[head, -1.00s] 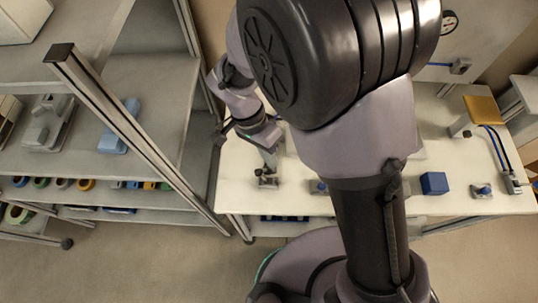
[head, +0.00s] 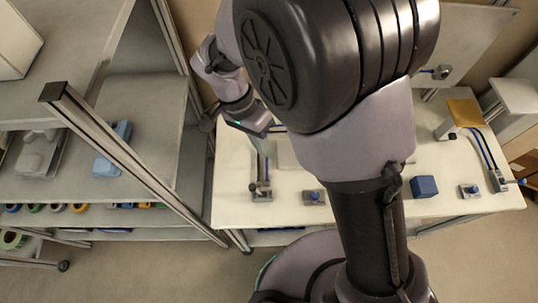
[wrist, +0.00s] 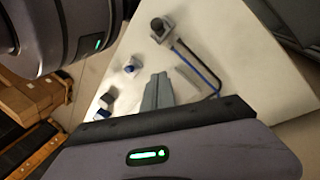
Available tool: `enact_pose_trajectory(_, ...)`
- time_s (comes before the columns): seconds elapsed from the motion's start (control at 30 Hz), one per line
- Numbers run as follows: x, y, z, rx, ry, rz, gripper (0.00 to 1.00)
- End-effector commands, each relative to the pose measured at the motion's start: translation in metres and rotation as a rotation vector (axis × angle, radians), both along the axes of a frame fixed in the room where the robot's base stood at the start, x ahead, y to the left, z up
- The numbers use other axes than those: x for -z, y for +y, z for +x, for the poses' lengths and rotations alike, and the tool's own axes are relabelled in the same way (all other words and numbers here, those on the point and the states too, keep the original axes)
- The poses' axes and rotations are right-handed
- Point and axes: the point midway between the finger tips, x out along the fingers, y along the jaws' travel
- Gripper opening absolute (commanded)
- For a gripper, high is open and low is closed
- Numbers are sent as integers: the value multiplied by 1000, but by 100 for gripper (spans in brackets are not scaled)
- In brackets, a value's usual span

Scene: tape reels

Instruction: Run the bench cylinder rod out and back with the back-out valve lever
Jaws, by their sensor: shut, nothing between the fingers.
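I cannot make out the cylinder rod. My gripper (head: 262,164) hangs over the left part of the bench, above or beside a grey lever fitting (head: 261,190); contact cannot be told. Its fingers (wrist: 158,91) are together and empty, apart from the hosed valve in the wrist view.
The white bench (head: 232,190) also carries a small blue-topped fitting (head: 314,197), a blue cube (head: 424,186) and another small fitting (head: 469,190). A metal shelf post (head: 130,150) stands left. My arm hides the bench middle.

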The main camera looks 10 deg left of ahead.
Motion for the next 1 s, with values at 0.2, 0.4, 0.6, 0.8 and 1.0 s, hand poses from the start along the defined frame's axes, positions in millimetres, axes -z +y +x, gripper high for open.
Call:
enact_pose_trajectory(0.2, -30, 19, 3, 0, -1, 0, 0)
enact_pose_trajectory(0.4, -36, 22, 3, -1, 1, -1, 0)
enact_pose_trajectory(0.6, -35, 22, 3, 0, 0, -1, 0)
enact_pose_trajectory(0.8, -36, 20, 4, 1, -1, 7, 0)
enact_pose_trajectory(1.0, -68, -48, 11, 10, -74, 234, 0)
